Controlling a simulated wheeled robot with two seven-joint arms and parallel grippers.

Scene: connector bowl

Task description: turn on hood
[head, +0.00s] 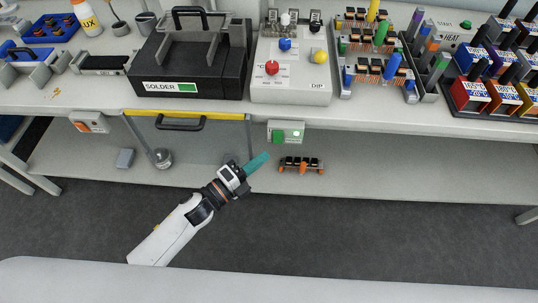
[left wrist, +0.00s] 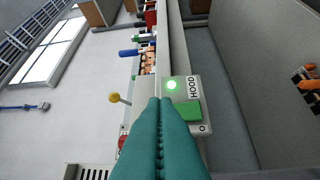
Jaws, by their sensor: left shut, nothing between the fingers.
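The hood switch (head: 286,126) is a pale box on the front edge of the bench, with a green button and a small light. In the left wrist view the box (left wrist: 207,100) reads HOOD; its round light (left wrist: 171,85) glows bright green beside the wide green button (left wrist: 190,111). My left gripper (head: 266,156) is shut and empty, its teal fingers pointing up at the switch from just below and left. In the left wrist view its fingertips (left wrist: 160,101) overlap the box's edge near the button; I cannot tell whether they touch. My right gripper is out of view.
Left of the switch, a clear panel with a yellow top edge and a dark handle (head: 180,126) hangs under the bench. An orange switch box (head: 88,122) is farther left. A connector rack (head: 301,164) sits on the lower shelf. The black SOLDER case (head: 190,82) and DIP unit (head: 290,95) stand above.

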